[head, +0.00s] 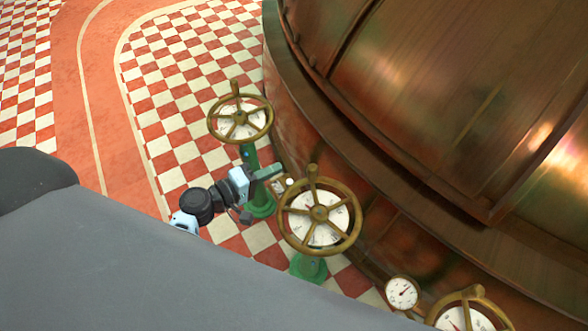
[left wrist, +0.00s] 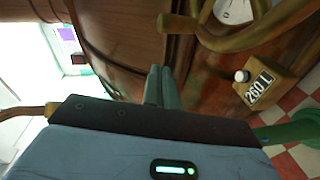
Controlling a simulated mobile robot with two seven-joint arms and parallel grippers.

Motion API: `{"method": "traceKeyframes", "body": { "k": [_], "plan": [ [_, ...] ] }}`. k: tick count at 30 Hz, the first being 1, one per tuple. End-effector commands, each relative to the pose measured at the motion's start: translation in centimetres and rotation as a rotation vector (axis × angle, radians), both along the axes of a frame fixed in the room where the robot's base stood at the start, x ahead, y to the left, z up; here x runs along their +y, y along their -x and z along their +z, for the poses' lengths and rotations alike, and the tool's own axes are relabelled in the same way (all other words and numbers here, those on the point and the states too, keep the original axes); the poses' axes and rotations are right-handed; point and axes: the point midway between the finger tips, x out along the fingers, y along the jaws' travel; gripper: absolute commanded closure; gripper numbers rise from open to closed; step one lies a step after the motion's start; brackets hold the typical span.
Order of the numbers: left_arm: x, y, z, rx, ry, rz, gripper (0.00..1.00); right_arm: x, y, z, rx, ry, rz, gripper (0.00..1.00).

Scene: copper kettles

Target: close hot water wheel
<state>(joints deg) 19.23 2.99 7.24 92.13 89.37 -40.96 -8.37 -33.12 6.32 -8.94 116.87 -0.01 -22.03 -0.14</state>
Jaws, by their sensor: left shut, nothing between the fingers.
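Three brass hand wheels with white dials stand along the copper kettle in the head view: a far wheel (head: 240,119), a middle wheel (head: 319,212) and a near wheel (head: 470,312) cut off at the bottom edge. I cannot read which one is the hot water wheel. My left gripper (head: 268,173) is shut and empty, between the far and middle wheels and touching neither as far as I can tell. In the left wrist view its fingers (left wrist: 160,86) are together, with part of a brass wheel rim (left wrist: 245,38) above right. My right gripper is not in view.
The large copper kettle (head: 440,90) fills the right side. Green pedestals (head: 309,267) carry the wheels. A small brass counter box (left wrist: 262,86) with a white knob sits close to my left gripper. A small gauge (head: 402,292) is near the near wheel. Checkered floor (head: 185,75) is clear at upper left.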

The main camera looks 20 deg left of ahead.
Motion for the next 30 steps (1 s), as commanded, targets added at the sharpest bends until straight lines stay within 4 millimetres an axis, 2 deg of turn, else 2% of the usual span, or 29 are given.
{"method": "traceKeyframes", "body": {
  "k": [1, 4, 6, 12, 26, 30],
  "plan": [
    [-0.6, -1.0, 0.1, -0.003, 0.003, 0.001, 1.00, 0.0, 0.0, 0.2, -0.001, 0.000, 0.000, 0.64],
    [-1.6, -2.3, -0.2, -0.002, 0.000, -0.001, 1.00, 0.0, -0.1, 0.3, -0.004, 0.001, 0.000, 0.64],
    [-2.8, -2.2, -0.5, 0.001, 0.003, -0.001, 1.00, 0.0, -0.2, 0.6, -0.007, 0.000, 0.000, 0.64],
    [-4.7, -2.6, -0.9, 0.000, 0.000, 0.000, 1.00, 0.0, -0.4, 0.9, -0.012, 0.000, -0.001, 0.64],
    [-5.2, -2.6, -1.2, 0.000, -0.001, -0.001, 1.00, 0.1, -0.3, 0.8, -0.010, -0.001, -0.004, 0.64],
    [-5.3, -2.9, -1.4, -0.001, -0.005, -0.034, 1.00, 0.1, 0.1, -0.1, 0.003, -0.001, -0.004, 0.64]
  ]
}}
